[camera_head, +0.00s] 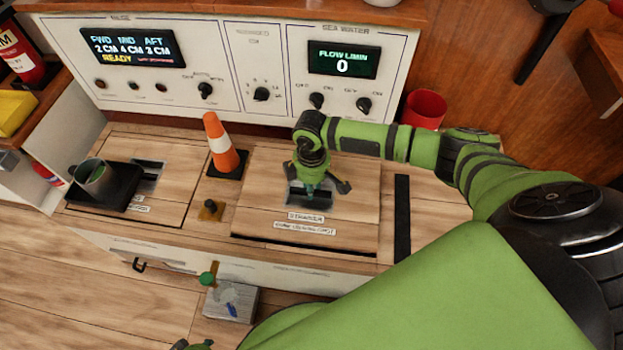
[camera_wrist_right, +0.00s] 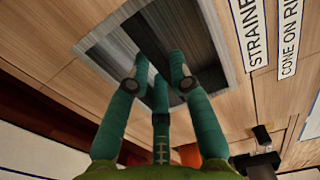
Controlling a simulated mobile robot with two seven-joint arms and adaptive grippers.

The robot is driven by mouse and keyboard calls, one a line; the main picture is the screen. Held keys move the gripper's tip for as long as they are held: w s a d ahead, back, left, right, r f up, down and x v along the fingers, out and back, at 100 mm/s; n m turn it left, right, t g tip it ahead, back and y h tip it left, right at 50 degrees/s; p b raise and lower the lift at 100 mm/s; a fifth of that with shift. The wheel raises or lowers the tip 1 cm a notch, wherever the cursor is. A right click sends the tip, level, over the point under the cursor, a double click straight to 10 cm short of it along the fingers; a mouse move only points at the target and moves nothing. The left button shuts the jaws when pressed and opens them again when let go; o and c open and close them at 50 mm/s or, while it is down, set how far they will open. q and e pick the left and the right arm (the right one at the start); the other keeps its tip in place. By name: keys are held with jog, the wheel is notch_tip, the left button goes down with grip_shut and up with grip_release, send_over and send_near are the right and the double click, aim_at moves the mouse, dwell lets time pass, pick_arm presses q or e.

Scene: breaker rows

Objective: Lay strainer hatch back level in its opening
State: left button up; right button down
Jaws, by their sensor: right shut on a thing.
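The strainer hatch (camera_head: 345,228) is a wooden panel with two white labels at its front, on the right of the low cabinet top. It looks near level, with a dark gap along its front edge; I cannot tell whether it is fully seated. My right gripper (camera_head: 309,192) points down at the recessed metal handle (camera_head: 325,203) of the hatch. In the right wrist view its fingers (camera_wrist_right: 160,85) reach into the recess (camera_wrist_right: 205,65) and are shut on the handle bar; the contact is partly hidden.
An orange and white cone (camera_head: 222,148) stands left of the hatch. A second hatch (camera_head: 175,180) farther left bears a black tray with a metal cup (camera_head: 93,178). A red bucket (camera_head: 425,109) stands behind my right arm. A control panel (camera_head: 240,60) rises at the back.

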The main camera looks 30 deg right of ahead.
jog(key=shift+w+f+b, duration=0.1)
jog(key=shift+f+b, duration=0.6)
jog(key=shift+f, duration=0.7)
jog(key=c, duration=1)
grip_release()
jog(key=shift+c, duration=0.2)
jog(key=shift+s+f, duration=0.15)
jog(key=shift+s, duration=0.05)
notch_tip(320, 180, up, 12)
jog(key=shift+w+r, duration=0.15)
jog(key=shift+r, duration=0.05)
jog(key=shift+f, duration=0.1)
